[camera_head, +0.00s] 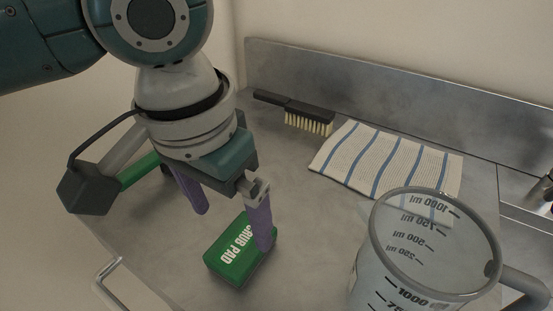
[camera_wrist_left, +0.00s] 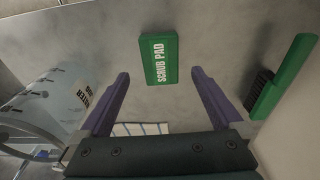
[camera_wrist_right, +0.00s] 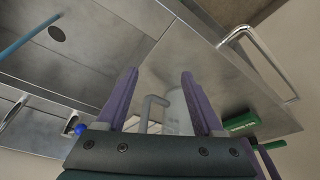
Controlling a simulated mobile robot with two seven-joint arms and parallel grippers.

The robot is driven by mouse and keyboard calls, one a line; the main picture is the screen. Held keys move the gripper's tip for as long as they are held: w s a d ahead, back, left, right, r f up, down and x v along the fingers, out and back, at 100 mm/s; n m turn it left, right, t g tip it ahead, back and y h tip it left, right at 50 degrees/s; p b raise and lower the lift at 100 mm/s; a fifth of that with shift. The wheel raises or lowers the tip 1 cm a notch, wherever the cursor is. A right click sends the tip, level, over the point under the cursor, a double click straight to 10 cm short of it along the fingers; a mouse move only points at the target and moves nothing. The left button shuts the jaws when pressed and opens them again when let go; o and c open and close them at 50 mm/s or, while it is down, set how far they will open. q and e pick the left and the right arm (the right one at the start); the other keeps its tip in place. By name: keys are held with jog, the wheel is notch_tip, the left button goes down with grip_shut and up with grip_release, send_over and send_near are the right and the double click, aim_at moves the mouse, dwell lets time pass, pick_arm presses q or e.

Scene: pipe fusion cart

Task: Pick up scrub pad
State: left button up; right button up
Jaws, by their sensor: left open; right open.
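The scrub pad (camera_head: 228,259) is a green block with white lettering, lying flat on the grey metal top. It also shows just ahead of the fingertips in the left wrist view (camera_wrist_left: 158,80), and at the right of the right wrist view (camera_wrist_right: 240,123). My left gripper (camera_head: 233,230) is open and empty above the pad. In the head view one purple finger overlaps the pad's right end; I cannot tell whether it touches. My right gripper (camera_wrist_right: 159,75) is open and empty, away from the pad, and is outside the head view.
A clear measuring jug (camera_head: 415,250) stands at the front right. A striped cloth (camera_head: 385,160) and a black brush (camera_head: 308,118) lie toward the back ledge. A green-handled brush (camera_wrist_left: 285,77) lies near the pad. A metal handle (camera_head: 108,284) sticks out at the left edge.

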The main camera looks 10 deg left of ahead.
aim_at(240, 242)
pick_arm(q)
jog(key=f, duration=0.2)
jog(key=f+b, duration=0.1)
jog(key=f, duration=0.1)
jog(key=w+f, duration=0.1)
jog(key=f, duration=0.1)
jog(key=shift+d+f, duration=0.15)
jog(key=shift+f, duration=0.25)
jog(key=shift+w, duration=0.1)
jog(key=c, duration=1.3)
